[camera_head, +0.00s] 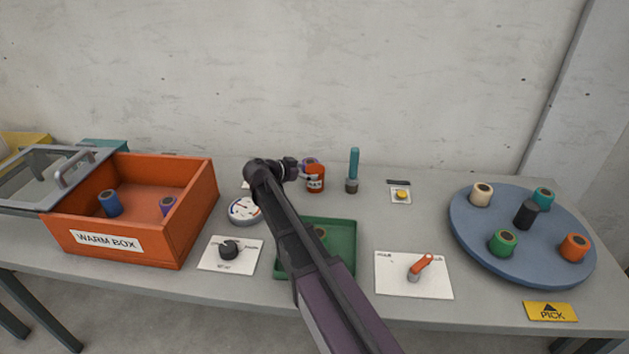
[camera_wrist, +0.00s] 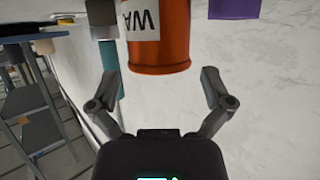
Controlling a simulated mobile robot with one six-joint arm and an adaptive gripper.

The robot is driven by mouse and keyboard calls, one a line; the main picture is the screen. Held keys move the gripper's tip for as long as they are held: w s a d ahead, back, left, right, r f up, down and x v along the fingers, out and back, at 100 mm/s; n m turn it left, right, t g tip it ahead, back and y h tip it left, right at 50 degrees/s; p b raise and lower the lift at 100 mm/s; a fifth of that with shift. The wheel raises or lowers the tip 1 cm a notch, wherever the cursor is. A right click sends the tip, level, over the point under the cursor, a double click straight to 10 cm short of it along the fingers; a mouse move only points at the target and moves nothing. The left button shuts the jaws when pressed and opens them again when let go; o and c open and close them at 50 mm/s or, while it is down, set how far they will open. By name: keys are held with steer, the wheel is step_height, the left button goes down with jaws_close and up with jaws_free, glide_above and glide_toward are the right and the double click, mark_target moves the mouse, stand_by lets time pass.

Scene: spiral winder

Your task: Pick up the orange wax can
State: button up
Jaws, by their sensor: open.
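The orange wax can (camera_head: 315,181) stands upright near the back of the table in the head view, with a white label on its side. In the wrist view the can (camera_wrist: 158,45) appears upside down, in line with the gap between the fingers; its upper part in that picture is cut off. A gap shows between each finger and the can, and nothing is held. In the head view my gripper (camera_head: 292,168) is beside the can's left side, partly hidden by my arm.
A teal-handled tool (camera_head: 353,168) stands just right of the can. A purple object (camera_wrist: 235,8) shows on the can's other side. The orange warm box (camera_head: 190,222) is at left, a green tray (camera_head: 343,235) below my arm, and a blue turntable (camera_head: 520,262) with spools at right.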

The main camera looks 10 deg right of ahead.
steer(key=shift+b+x, duration=0.55)
steer(key=shift+x, duration=1.3)
steer(key=shift+a, duration=0.1)
steer(key=c, duration=1)
